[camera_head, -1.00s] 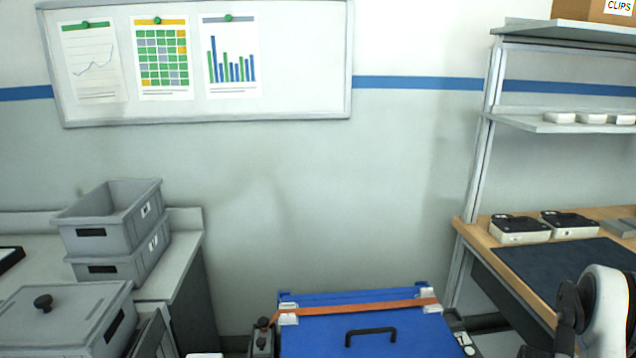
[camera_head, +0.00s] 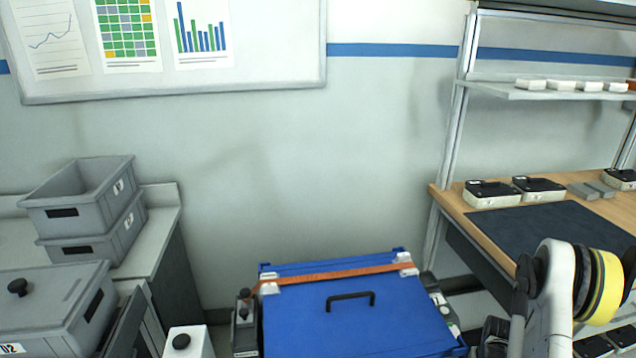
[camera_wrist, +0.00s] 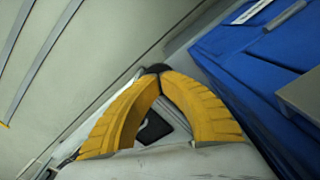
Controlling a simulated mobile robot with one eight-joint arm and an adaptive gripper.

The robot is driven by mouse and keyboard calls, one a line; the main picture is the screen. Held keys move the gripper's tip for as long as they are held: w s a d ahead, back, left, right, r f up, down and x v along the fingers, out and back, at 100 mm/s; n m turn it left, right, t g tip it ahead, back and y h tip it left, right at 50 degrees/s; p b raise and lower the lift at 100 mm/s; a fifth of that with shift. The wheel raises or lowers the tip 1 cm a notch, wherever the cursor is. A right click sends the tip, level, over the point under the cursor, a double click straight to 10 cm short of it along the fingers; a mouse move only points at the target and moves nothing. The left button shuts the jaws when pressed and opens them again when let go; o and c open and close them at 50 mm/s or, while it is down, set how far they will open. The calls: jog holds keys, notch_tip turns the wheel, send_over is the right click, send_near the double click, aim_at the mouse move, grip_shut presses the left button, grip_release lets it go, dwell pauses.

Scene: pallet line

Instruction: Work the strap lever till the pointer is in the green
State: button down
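A blue case (camera_head: 345,310) with a black handle stands at bottom centre in the head view. An orange strap (camera_head: 335,273) runs across its top between pale corner pieces. A dark grey device with a black knob (camera_head: 244,308) sits at the strap's left end; I cannot tell if this is the strap lever. I make out no pointer or green zone. My gripper (camera_wrist: 158,70) shows in the wrist view, its two yellow fingers curved together at the tips, with nothing seen held. Blue surfaces (camera_wrist: 250,65) lie to its right, apart from the fingers.
Grey bins (camera_head: 95,215) stand on the left bench, with a lidded grey box (camera_head: 45,305) in front. A white box with a black knob (camera_head: 188,343) is left of the case. A wooden workbench (camera_head: 470,205) with a dark mat (camera_head: 555,225) stands at right.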

jog(key=shift+f, duration=0.1)
jog(key=shift+w+r+p, duration=0.25)
jog(key=shift+r+p, duration=0.3)
jog(key=shift+r, duration=0.65)
notch_tip(320, 180, up, 5)
jog(key=shift+r+p, duration=0.1)
jog(key=shift+p, duration=1.05)
